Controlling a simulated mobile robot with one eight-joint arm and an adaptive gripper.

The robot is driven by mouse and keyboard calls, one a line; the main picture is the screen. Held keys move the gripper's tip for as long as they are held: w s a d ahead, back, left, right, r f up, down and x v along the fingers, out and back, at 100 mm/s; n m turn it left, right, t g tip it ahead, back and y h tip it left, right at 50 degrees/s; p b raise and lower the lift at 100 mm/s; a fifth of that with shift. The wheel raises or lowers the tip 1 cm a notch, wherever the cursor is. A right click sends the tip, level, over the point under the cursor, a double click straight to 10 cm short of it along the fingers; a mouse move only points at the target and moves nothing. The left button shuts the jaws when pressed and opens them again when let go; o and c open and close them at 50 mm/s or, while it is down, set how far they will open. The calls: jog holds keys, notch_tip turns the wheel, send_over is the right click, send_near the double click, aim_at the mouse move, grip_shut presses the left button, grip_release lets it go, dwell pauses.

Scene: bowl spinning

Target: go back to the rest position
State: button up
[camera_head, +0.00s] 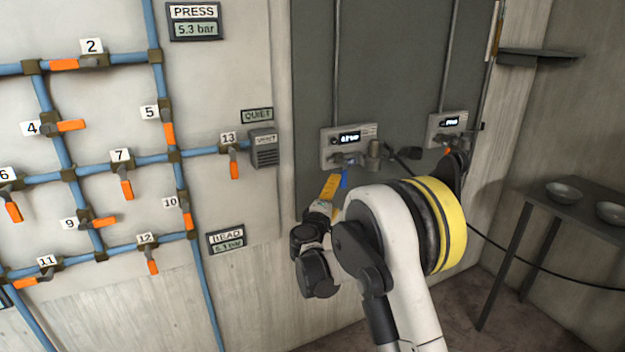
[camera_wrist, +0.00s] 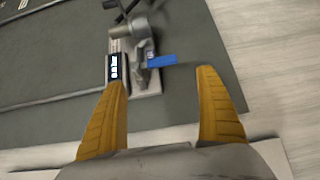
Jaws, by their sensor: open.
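My gripper (camera_wrist: 162,82) is open, with its two yellow fingers apart and nothing between them in the wrist view. In the head view my gripper (camera_head: 328,190) is raised in front of the dark wall panel (camera_head: 400,70), just below the left wall unit (camera_head: 349,147). A blue lever (camera_wrist: 162,61) on that unit lies just beyond the fingertips in the wrist view. In the head view the blue lever (camera_head: 345,177) shows beside the fingers; I cannot tell whether they touch.
Blue pipes with orange-handled valves (camera_head: 126,188) cover the left wall. A second wall unit (camera_head: 447,128) is on the panel's right. A dark table (camera_head: 575,215) with two bowls (camera_head: 563,192) stands at right. A wall shelf (camera_head: 543,54) is above it. A dark cable (camera_head: 560,274) crosses the right side.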

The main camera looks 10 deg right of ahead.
jog(key=s+d+r+m+g+y, duration=0.1)
jog(key=s+d+r+m+g, duration=0.25)
jog(key=s, duration=0.65)
jog(key=s+d+r+m+g+y, duration=0.15)
jog(key=s+d+r+m, duration=0.25)
jog(key=s, duration=0.7)
jog(key=s+a+f+m+g+y, duration=0.1)
jog(key=s+a+f+y, duration=0.1)
jog(key=s, duration=0.7)
jog(key=s+a+f+m+g+y, duration=0.1)
jog(key=s+a+f+m+y, duration=0.1)
jog(key=s, duration=0.7)
jog(key=s+a+f+m+g+y, duration=0.1)
jog(key=s+a+f+y, duration=0.1)
jog(key=s, duration=0.7)
jog(key=shift+a+f+m+g, duration=0.35)
jog(key=shift+a+f+g, duration=0.1)
jog(key=shift+f, duration=0.25)
